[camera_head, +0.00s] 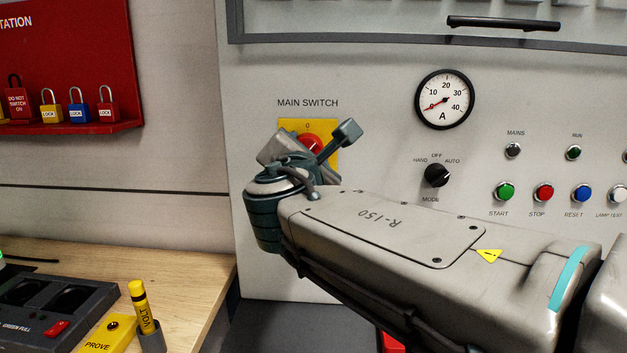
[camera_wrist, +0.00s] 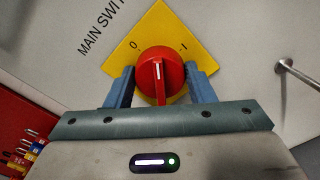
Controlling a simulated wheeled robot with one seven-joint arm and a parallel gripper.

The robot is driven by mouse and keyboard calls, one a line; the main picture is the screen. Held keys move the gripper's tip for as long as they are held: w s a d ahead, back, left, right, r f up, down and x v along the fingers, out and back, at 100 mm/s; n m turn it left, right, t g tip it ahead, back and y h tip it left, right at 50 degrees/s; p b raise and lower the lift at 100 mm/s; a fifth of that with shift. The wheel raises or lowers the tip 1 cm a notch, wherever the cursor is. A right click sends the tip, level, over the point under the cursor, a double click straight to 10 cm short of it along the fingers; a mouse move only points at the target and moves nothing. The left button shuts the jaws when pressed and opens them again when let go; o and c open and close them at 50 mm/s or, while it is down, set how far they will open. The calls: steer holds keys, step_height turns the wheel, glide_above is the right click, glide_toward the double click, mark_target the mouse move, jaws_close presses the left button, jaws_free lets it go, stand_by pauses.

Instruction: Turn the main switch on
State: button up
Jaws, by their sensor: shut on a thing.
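The main switch is a round red knob (camera_wrist: 160,75) on a yellow plate (camera_wrist: 152,30), below the words MAIN SWITCH on the grey cabinet. In the wrist view 0 is at the plate's upper left and I at its upper right. The knob's white mark points straight up in that view, between 0 and I. My gripper (camera_wrist: 160,88) is shut on the knob, one blue finger on each side. In the head view the knob (camera_head: 311,143) and yellow plate (camera_head: 330,128) are partly covered by my wrist, and the fingertips are hidden.
Right of the switch are a dial gauge (camera_head: 444,99), a black mode selector (camera_head: 437,175) and several push buttons. A red padlock board (camera_head: 75,60) hangs at left. A wooden bench (camera_head: 190,275) with a yellow tester (camera_head: 110,335) stands at lower left.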

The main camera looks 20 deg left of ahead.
steer(key=m+b, duration=0.3)
steer(key=b, duration=0.1)
steer(key=m+b, duration=0.2)
steer(key=shift+f+m+b, duration=0.3)
steer(key=m+b, duration=0.4)
steer(key=shift+r, duration=0.25)
steer(key=o, duration=1)
